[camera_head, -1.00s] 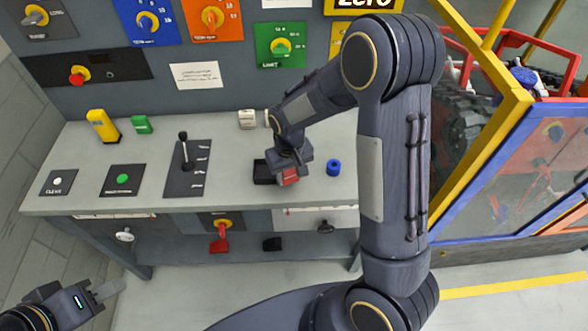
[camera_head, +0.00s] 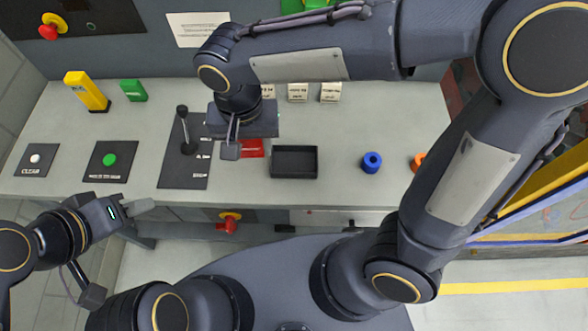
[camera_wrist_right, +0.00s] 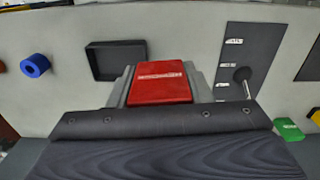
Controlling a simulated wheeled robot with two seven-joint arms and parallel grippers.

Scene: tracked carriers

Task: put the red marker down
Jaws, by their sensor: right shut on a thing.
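The red marker (camera_head: 252,148) is a flat red block with white lettering on top. My right gripper (camera_head: 241,150) is shut on it, left of the black tray and right of the lever panel. In the right wrist view the red marker (camera_wrist_right: 160,82) sits between the two grey fingers. Whether its underside touches the table cannot be told. The black tray (camera_head: 294,175) is empty. My left gripper (camera_head: 140,207) is at the lower left, in front of the table edge, away from the marker. Its finger gap is not clear.
The lever panel (camera_head: 170,172) with its upright lever stands close left of the marker. A blue ring (camera_head: 372,162) and an orange one (camera_head: 419,160) lie to the right. White labelled blocks (camera_head: 298,92) stand behind. Yellow (camera_head: 87,92) and green (camera_head: 133,90) blocks are at the far left.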

